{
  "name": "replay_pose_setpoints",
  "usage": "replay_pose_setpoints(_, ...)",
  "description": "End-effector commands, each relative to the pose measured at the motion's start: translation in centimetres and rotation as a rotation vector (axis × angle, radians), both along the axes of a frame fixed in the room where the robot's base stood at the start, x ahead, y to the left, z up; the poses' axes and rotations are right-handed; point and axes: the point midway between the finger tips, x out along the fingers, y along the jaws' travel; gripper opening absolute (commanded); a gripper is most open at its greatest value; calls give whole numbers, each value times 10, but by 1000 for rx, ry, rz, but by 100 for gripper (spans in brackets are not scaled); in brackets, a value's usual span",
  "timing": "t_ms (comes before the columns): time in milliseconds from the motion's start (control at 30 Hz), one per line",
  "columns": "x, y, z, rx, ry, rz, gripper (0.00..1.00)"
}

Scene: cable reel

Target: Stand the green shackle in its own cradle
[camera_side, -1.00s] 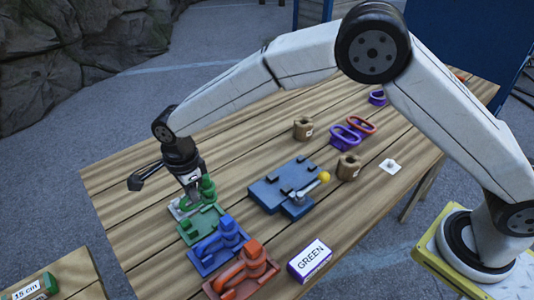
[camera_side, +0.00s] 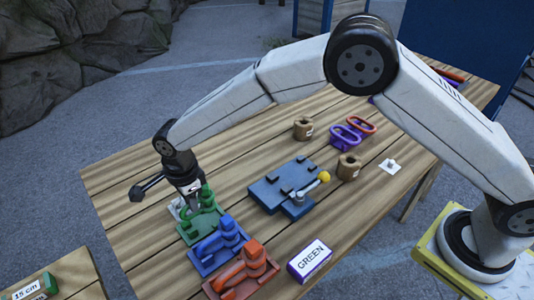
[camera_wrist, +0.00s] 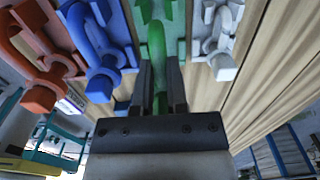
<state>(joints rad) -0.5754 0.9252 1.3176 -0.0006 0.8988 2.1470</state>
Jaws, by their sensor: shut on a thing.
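My gripper (camera_side: 194,203) is shut on the green shackle (camera_side: 207,196) at the left of the table. The wrist view shows the shackle (camera_wrist: 157,55) upright between the two fingers (camera_wrist: 158,85). The green cradle (camera_side: 190,238) is a flat green plate on the table, between the white and blue cradles. The shackle is over or at this cradle, and it overlaps the green plate (camera_wrist: 176,20) in the wrist view. The fingers hide its lower part, so I cannot tell whether it touches the plate.
The blue cradle with its blue shackle (camera_side: 219,243) and the red one (camera_side: 246,269) stand close in front. A white shackle (camera_wrist: 219,45) is on the other side. A blue fixture (camera_side: 270,193) with a yellow-knobbed lever and a GREEN sign (camera_side: 310,261) are to the right.

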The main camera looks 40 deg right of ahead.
Motion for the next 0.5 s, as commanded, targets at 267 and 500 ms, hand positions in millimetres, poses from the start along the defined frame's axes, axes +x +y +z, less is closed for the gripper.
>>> replay_pose_setpoints(267, 0, 0, -16, 1, -1, 0, 0)
replay_pose_setpoints(500, 0, 0, -28, 0, 0, 0, 0)
